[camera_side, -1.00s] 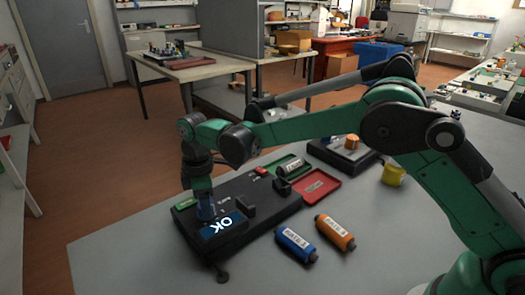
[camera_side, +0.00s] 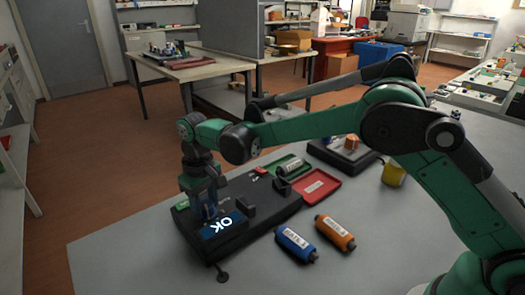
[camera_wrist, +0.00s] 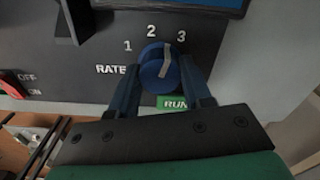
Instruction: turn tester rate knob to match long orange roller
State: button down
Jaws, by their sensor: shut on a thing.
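The tester (camera_side: 272,205) is a long black box on the grey table, with a lit screen (camera_side: 221,226) reading OK. Its blue rate knob (camera_wrist: 160,72) shows in the wrist view below the printed numbers 1, 2 and 3. The knob's pale pointer line aims between 2 and 3. My gripper (camera_wrist: 162,78) is shut on the knob, one finger on each side. An orange roller (camera_side: 335,232) with a white label lies in front of the tester, beside a blue roller (camera_side: 296,243). I cannot read their labels with certainty.
A green tray (camera_side: 283,177) behind the tester holds a pale roller (camera_side: 290,167). A red tray (camera_side: 320,186) is beside it. A black stand (camera_side: 340,155) with an orange piece and a yellow cup (camera_side: 394,173) stand farther right.

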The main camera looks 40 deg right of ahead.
aim_at(205, 204)
jog(key=shift+m, duration=1.3)
jog(key=c, duration=0.7)
grip_release()
jog(key=shift+o, duration=0.2)
jog(key=shift+r, duration=2.85)
